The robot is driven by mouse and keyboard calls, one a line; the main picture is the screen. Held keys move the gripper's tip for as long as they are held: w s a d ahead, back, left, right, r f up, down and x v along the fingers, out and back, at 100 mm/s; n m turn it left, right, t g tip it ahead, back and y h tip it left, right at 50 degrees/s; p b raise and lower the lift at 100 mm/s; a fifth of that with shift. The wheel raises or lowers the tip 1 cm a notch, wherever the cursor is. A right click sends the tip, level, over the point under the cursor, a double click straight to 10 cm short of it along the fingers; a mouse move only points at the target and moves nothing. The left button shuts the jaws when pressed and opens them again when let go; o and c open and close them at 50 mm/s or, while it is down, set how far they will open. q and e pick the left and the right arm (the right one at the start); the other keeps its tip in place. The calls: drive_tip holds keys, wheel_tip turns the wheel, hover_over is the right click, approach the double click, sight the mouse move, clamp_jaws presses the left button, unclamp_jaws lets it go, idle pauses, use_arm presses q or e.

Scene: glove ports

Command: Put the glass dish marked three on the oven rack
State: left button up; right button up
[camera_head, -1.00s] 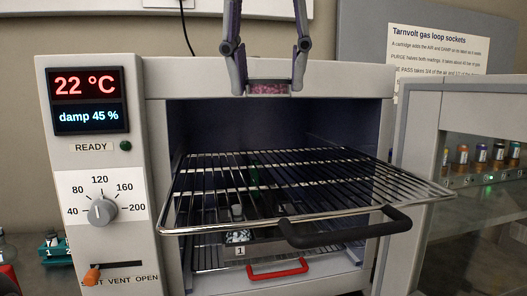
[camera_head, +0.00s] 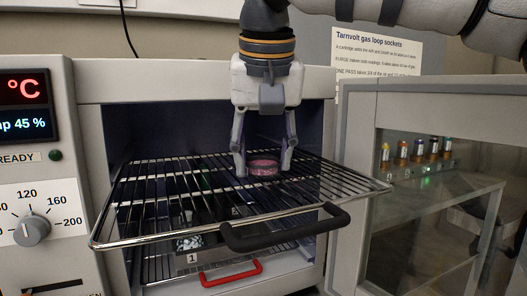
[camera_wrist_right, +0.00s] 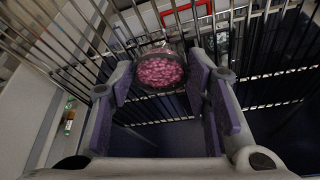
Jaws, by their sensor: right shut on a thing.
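My right gripper (camera_head: 263,171) is shut on a small round glass dish (camera_head: 263,168) with pink grains in it. The dish is upright between the two fingertips, at the upper oven rack (camera_head: 150,239). I cannot tell whether its base touches the wires. No number shows on the dish. In the right wrist view the dish (camera_wrist_right: 160,72) sits between the finger pads (camera_wrist_right: 161,85), with the rack bars behind it. The rack is pulled out of the open oven and has a black handle (camera_head: 285,233). My left gripper is not in view.
A lower rack with a red handle (camera_head: 231,274) sits below, with an item labelled 1 (camera_head: 190,243) on that level. A control panel with a dial (camera_head: 32,230) is at left. A glass-fronted cabinet (camera_head: 440,190) with several small vials stands at right.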

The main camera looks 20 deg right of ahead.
drive_tip(key=o, duration=1.3)
drive_tip(key=shift+f, duration=0.1)
drive_tip(key=shift+c, duration=0.2)
drive_tip(key=v, duration=1.2)
drive_tip(key=shift+r, duration=0.25)
